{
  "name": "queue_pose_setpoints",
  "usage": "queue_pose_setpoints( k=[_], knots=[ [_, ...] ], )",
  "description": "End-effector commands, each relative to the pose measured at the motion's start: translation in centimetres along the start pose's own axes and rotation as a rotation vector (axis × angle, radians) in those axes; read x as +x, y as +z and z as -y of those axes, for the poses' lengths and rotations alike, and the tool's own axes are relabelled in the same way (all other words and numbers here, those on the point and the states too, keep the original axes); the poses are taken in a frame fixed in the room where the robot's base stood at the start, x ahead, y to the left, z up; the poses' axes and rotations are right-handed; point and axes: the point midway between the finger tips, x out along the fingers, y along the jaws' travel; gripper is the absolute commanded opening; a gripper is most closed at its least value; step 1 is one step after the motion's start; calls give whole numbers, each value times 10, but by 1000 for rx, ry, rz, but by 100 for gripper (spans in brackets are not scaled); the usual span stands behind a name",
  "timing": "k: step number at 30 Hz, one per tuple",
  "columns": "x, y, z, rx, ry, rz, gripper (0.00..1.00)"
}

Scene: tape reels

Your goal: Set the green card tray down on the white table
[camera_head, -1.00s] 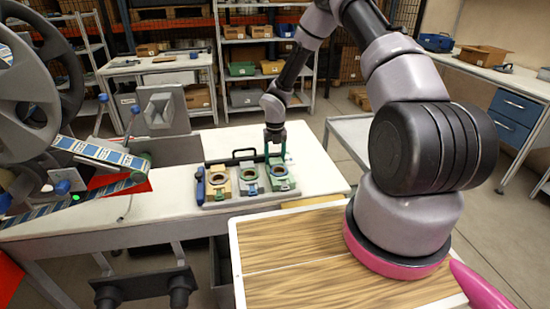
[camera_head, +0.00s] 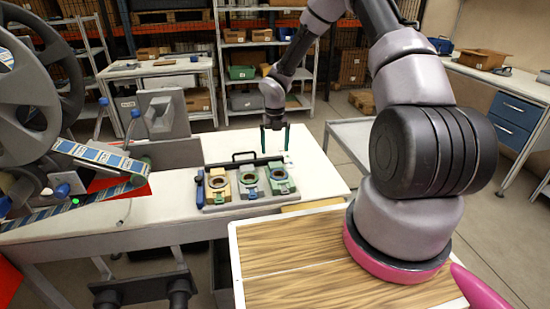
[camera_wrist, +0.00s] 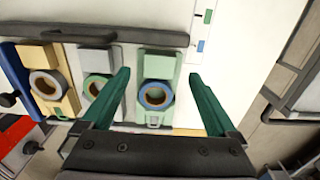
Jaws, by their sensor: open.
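The green card tray (camera_head: 281,180) rests at the right end of a grey carrier on the white table (camera_head: 316,170), with a ring-shaped reel on it. In the wrist view the green card tray (camera_wrist: 158,66) shows between my two fingers, with a blue-edged ring on it. My gripper (camera_head: 275,150) has green fingers, spread apart and empty. It hangs above the table, beyond the tray in the head view. It also shows in the wrist view (camera_wrist: 159,76), with nothing between the fingertips at their height.
A yellow tray (camera_head: 219,188) and a grey-blue tray (camera_head: 249,182) sit beside the green one on the carrier, which has a black handle (camera_head: 243,155). A reel machine (camera_head: 30,90) stands at the left.

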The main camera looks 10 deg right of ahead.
Motion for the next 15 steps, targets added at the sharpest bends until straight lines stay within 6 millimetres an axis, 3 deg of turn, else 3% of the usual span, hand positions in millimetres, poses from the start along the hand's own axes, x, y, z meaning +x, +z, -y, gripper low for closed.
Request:
queue_pose_setpoints(
  k=[6,15],
  knots=[
    [-40,1,0,2,0,3,94],
    [-57,0,1,10,-2,2,94]
  ],
)
